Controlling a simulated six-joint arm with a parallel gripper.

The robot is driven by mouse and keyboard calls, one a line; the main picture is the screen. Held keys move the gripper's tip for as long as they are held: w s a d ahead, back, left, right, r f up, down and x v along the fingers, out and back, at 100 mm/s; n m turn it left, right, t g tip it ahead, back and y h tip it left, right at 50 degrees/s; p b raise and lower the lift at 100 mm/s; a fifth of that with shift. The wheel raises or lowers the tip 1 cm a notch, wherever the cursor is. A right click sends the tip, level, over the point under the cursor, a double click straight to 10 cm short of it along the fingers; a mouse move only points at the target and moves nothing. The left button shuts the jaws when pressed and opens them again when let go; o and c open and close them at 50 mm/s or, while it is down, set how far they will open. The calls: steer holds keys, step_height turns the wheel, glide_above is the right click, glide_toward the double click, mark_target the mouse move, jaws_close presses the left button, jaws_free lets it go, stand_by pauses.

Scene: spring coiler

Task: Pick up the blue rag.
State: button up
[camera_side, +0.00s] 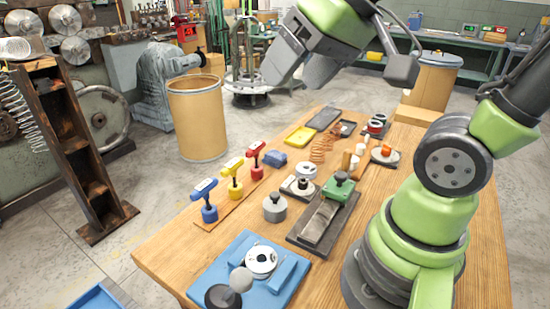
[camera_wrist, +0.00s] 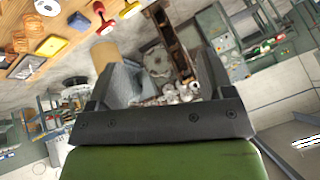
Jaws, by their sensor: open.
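The blue rag (camera_side: 275,157) lies as a small folded bundle on the wooden table, between the red-handled stamp and the yellow tray. In the wrist view the rag (camera_wrist: 78,21) shows at the upper left, well outside the jaws. My gripper (camera_side: 296,74) is high above the far end of the table, tilted, with its fingers apart and nothing between them. In the wrist view my gripper (camera_wrist: 165,80) frames only the distant floor and machinery.
The yellow tray (camera_side: 300,136) and a dark mat (camera_side: 323,119) lie beyond the rag. Red (camera_side: 255,157), yellow (camera_side: 233,176) and blue (camera_side: 206,197) stamps stand in a row nearer the front. A copper spring (camera_side: 322,147) stands to the right. A tan drum (camera_side: 198,120) is off the table.

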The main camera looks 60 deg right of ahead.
steer(key=w+d+f+n, duration=0.1)
steer(key=w+d+f, duration=0.4)
steer(key=w, duration=0.4)
steer(key=n+g+h, duration=0.2)
glide_toward(275, 154)
steer(key=x, duration=0.3)
steer(key=shift+d, duration=0.15)
steer(key=x, duration=0.6)
steer(key=shift+f, duration=0.25)
steer(key=c, duration=1.1)
steer(key=shift+r, duration=0.1)
